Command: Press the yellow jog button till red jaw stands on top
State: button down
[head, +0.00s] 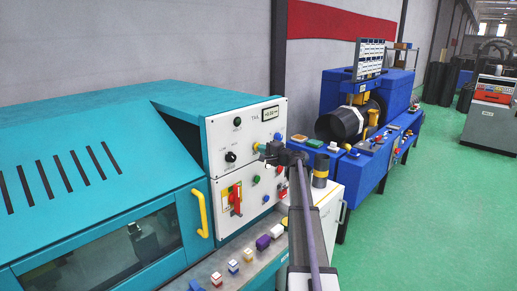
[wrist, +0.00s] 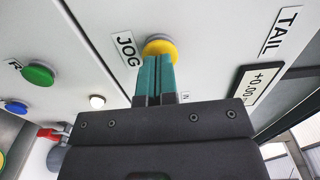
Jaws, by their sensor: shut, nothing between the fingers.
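The yellow jog button (wrist: 160,46) is round and sits on the white panel beside the JOG label in the wrist view. My gripper (wrist: 158,60) has its teal fingertips together, overlapping the button's lower part. Whether they touch or press it I cannot tell. In the head view my gripper (head: 255,147) is at the panel's right side, and its fingers hide most of the button. The machine's window (head: 101,262) shows a dim grey shape inside. I cannot make out a red jaw.
Several small coloured blocks (head: 233,267) line the ledge below. A yellow handle (head: 202,213) sticks out from the door.

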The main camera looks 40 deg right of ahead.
jog(key=shift+w+a, duration=0.1)
jog(key=shift+w, duration=0.3)
dwell(0.5)
jog(key=shift+w, duration=0.2)
jog(key=s, duration=0.3)
jog(key=s+d, duration=0.1)
jog(key=s, duration=0.1)
jog(key=shift+s, duration=0.25)
dwell(0.7)
